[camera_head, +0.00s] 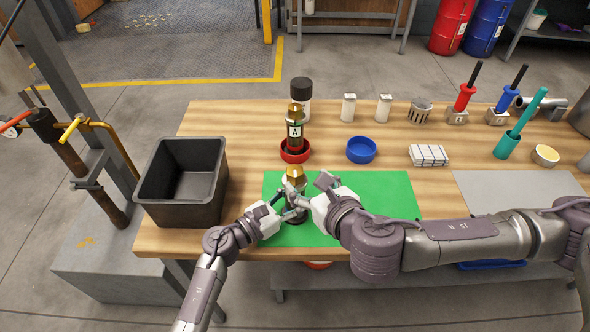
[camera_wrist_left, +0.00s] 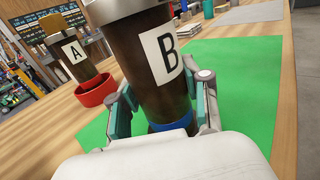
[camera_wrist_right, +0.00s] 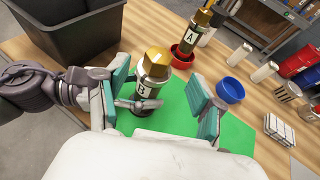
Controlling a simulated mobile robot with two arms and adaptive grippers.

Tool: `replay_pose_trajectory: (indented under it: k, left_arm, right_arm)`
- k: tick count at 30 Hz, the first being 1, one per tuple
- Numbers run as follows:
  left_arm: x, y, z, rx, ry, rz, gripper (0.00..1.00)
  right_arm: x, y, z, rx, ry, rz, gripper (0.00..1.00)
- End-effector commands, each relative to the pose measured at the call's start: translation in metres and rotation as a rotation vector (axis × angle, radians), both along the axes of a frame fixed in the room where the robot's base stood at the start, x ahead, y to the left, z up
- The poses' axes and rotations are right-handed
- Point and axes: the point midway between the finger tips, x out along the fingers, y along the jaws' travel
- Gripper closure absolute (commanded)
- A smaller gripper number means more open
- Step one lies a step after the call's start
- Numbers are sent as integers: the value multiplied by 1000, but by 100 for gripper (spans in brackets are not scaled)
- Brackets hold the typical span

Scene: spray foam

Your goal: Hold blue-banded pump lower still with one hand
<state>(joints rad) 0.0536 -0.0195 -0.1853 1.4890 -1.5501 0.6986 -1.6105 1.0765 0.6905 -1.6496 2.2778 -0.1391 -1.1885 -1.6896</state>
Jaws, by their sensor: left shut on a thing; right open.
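The blue-banded pump marked B (camera_wrist_left: 150,62) stands upright on the green mat (camera_head: 385,190); its gold top (camera_head: 295,172) shows in the head view. In the left wrist view its blue band (camera_wrist_left: 171,125) is low on the dark body. My left gripper (camera_wrist_left: 165,108) is shut on its lower body, one finger on each side. My right gripper (camera_wrist_right: 162,98) is open, its fingers apart on either side of the pump's upper part in the right wrist view, with clear gaps. In the head view, the grippers partly hide the pump.
Pump A (camera_head: 294,130) stands in a red dish (camera_head: 295,154) behind, with a black-capped bottle (camera_head: 302,90) beyond. A blue dish (camera_head: 361,150) is to the right. A black bin (camera_head: 181,207) stands at the left. A grey mat (camera_head: 510,190) lies at the right.

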Motion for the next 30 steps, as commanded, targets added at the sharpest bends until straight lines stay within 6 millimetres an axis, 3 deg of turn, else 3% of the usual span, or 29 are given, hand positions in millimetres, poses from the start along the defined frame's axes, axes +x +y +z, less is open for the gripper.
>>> replay_pose_trajectory:
  k: [3,10,23,30]
  left_arm:
    - [0,-1,1,-2,0,-1,100]
    - [0,-1,1,-1,0,-1,100]
    - [0,-1,0,-1,0,-1,100]
    - [0,-1,0,-1,0,-1,100]
  right_arm:
    - [21,10,-10,-1,-1,-1,32]
    - [50,24,-23,1,-1,0,32]
    - [60,29,-27,3,0,1,32]
    - [60,29,-27,3,0,1,69]
